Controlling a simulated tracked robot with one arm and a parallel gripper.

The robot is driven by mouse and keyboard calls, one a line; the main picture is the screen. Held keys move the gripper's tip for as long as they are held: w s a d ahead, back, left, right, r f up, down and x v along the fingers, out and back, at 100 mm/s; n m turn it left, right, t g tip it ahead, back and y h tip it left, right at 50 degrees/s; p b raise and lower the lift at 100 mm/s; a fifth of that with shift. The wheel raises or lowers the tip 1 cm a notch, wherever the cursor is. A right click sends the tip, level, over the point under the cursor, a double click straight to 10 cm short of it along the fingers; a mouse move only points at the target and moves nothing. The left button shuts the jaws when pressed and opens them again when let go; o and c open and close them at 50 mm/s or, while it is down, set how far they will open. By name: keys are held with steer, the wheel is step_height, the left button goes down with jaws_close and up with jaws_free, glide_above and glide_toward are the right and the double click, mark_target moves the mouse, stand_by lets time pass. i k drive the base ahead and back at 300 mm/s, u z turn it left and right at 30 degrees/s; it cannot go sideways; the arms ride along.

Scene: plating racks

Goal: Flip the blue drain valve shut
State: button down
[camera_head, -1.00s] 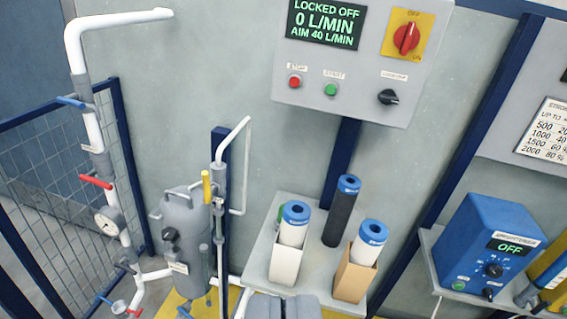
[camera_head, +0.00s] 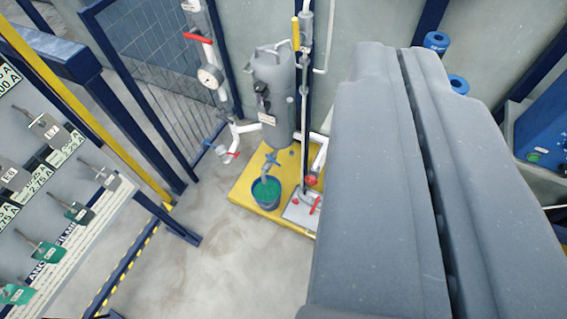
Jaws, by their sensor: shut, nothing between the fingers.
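A small blue valve handle (camera_head: 271,159) sits under the grey filter housing (camera_head: 272,90), just above a dark bucket (camera_head: 266,192) with green contents. I cannot tell for sure which is the drain valve; the one over the bucket hangs at the housing's bottom. The exact angle of both handles is too small to tell. My gripper (camera_head: 402,58) is shut and empty. It looms large at the right, apart from both handles, and hides part of the wall and shelf.
A yellow platform (camera_head: 247,188) carries the bucket and a grey plate with red handles (camera_head: 312,205). A pressure gauge (camera_head: 210,77) and red lever (camera_head: 198,38) are on the left pipe. A mesh fence and tag board (camera_head: 50,205) stand left. Floor (camera_head: 215,265) is clear in front.

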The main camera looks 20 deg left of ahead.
mark_target(269, 158)
steer(key=z, duration=1.15)
steer(key=k, duration=1)
steer(key=u, duration=1.25)
steer(key=i, duration=1.7)
